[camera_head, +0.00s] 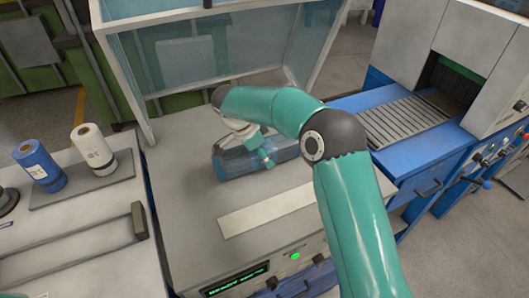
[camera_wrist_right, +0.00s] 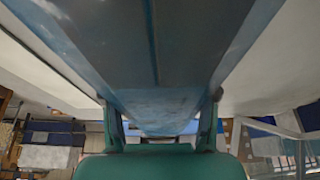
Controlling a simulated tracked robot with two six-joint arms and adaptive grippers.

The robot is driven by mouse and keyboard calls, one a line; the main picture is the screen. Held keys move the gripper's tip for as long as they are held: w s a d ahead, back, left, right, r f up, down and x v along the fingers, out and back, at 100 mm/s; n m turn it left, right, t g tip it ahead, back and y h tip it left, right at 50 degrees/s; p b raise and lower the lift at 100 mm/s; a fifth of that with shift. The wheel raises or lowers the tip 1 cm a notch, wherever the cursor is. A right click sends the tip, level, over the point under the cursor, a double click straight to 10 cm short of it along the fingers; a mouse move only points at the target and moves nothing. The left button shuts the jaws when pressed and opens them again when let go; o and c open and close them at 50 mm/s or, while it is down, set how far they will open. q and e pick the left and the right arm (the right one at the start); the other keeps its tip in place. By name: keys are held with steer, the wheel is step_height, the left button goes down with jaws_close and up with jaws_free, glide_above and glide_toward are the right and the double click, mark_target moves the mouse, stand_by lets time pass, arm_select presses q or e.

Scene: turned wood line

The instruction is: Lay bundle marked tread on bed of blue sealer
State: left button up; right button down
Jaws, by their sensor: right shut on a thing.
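My right gripper (camera_head: 256,147) is shut on a long bundle (camera_head: 233,164) with a bluish, see-through wrap. The bundle lies level on or just above the pale grey bed (camera_head: 185,205) of the machine with the raised clear hood; I cannot tell if it touches. Part of it is hidden behind my right arm and gripper. In the right wrist view the bundle (camera_wrist_right: 160,60) fills the space between the fingers of my right gripper (camera_wrist_right: 161,128). No tread marking is readable. My left gripper is not in view.
A clear hood (camera_head: 225,50) stands raised behind the bed. A pale strip (camera_head: 265,208) lies across the bed's front. A blue machine with a roller conveyor (camera_head: 405,122) is at right. A blue roll (camera_head: 38,163) and a white roll (camera_head: 92,148) stand on the left bench.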

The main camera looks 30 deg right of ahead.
steer(key=shift+f, duration=0.1)
steer(key=shift+c, duration=1.6)
jaws_free()
steer(key=v, duration=1.2)
steer(key=shift+s+a, duration=0.1)
